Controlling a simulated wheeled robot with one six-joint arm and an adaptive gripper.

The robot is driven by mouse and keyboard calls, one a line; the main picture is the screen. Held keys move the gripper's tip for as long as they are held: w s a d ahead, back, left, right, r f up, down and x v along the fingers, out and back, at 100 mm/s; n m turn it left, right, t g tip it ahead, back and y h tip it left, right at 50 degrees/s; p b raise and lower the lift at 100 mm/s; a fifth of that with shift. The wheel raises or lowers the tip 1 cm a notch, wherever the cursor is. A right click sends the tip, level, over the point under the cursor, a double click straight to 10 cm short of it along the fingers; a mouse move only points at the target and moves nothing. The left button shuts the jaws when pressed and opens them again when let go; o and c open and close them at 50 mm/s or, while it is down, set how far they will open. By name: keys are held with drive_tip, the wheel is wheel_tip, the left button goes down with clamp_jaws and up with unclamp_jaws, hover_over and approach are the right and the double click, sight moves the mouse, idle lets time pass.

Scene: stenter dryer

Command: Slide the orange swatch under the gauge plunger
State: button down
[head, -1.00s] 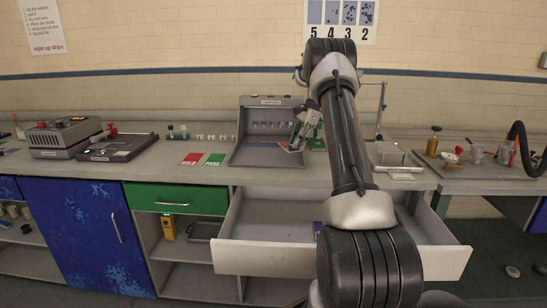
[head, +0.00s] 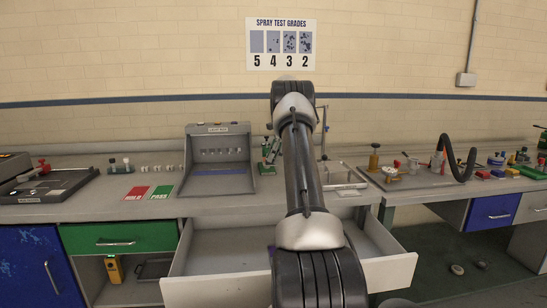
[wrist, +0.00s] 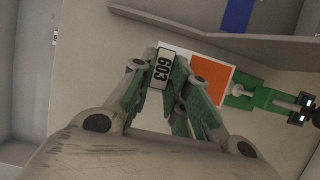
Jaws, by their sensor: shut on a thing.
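The orange swatch (wrist: 210,74) sits on a white card with a "603" label at its left end in the wrist view. My gripper (wrist: 160,82) is shut on the labelled end of this card. A green gauge (wrist: 262,98) with a small dark display lies just right of the orange patch, and its near end meets or overlaps the card's right edge. I cannot make out the plunger tip or its clearance.
The light box (head: 218,178) holds a blue swatch. Red HOLD (head: 136,193) and green PASS (head: 162,192) cards lie to its left. An open white drawer (head: 215,285) juts out below the bench. A glass-sided tray (head: 342,177) stands right of my arm.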

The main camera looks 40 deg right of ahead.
drive_tip(key=shift+w+f, duration=0.1)
drive_tip(key=shift+f, duration=3.05)
drive_tip(key=shift+d, duration=0.1)
drive_tip(key=shift+w+d, duration=0.55)
drive_tip(key=shift+w, duration=0.35)
drive_tip(key=shift+w, duration=0.1)
drive_tip(key=shift+w+d, duration=0.85)
drive_tip(key=shift+w, duration=0.3)
drive_tip(key=c, duration=1.3)
unclamp_jaws()
